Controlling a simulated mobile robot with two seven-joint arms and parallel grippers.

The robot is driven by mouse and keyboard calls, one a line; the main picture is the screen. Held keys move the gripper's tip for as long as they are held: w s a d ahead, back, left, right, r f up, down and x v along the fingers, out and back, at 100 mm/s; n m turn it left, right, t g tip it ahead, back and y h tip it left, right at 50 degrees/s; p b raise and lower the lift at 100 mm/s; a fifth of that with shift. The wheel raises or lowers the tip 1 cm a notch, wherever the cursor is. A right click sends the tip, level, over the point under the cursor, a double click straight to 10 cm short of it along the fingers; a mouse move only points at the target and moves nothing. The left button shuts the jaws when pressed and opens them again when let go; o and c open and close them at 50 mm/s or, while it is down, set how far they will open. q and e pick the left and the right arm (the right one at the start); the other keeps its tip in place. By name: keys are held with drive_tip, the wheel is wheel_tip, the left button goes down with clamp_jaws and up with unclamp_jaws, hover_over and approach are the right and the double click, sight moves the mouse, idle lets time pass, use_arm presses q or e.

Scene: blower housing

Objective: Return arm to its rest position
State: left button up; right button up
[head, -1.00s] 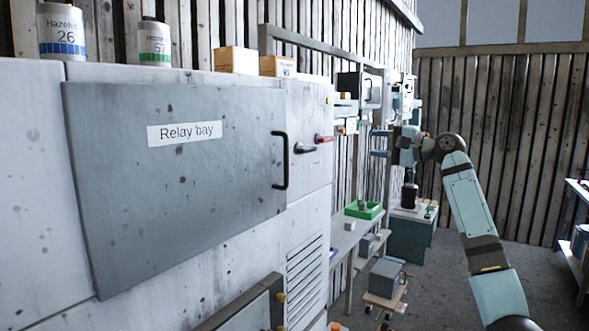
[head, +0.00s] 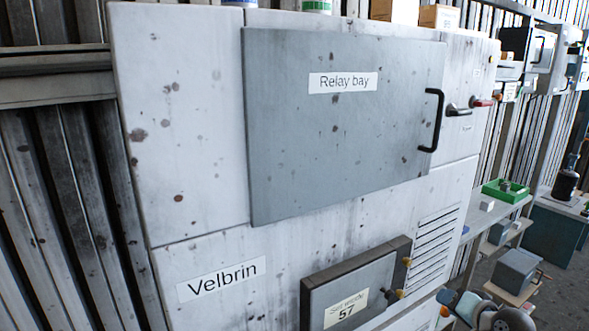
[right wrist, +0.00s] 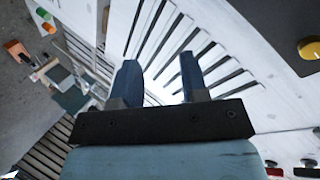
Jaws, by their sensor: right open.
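My right gripper (head: 446,297) shows small at the bottom edge of the head view, in front of the lower right part of the white cabinet (head: 190,130). The arm behind it is folded low in the bottom right corner. In the right wrist view its two blue fingers (right wrist: 158,80) are apart with nothing between them. Beyond them is the slotted vent (right wrist: 185,45) of the cabinet, which also shows in the head view (head: 428,250). I cannot tell the exact gap to the cabinet. My left gripper is in neither view.
The grey relay bay door (head: 340,150) looks shut. The dark-framed "Set mode" panel (head: 350,290) with yellow knobs juts out just left of my right gripper. A green tray (head: 507,192) and a grey box (head: 517,268) stand to the right.

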drive_tip(key=s+a+f+n, duration=0.2)
drive_tip(key=s+a+f, duration=0.3)
drive_tip(key=s+f, duration=0.3)
drive_tip(key=s+a+f+n, duration=0.2)
drive_tip(key=s+a+f, duration=0.2)
drive_tip(key=s, duration=0.4)
drive_tip(key=s+a+f+n+g, duration=0.1)
drive_tip(key=s+a+f, duration=0.3)
drive_tip(key=s, duration=0.5)
drive_tip(key=s+a+f+n, duration=0.4)
drive_tip(key=s+a, duration=0.1)
drive_tip(key=s, duration=0.3)
drive_tip(key=shift+s+a+h, duration=0.2)
drive_tip(key=shift+s+h, duration=0.15)
drive_tip(key=shift+h, duration=0.05)
drive_tip(key=shift+f, duration=0.1)
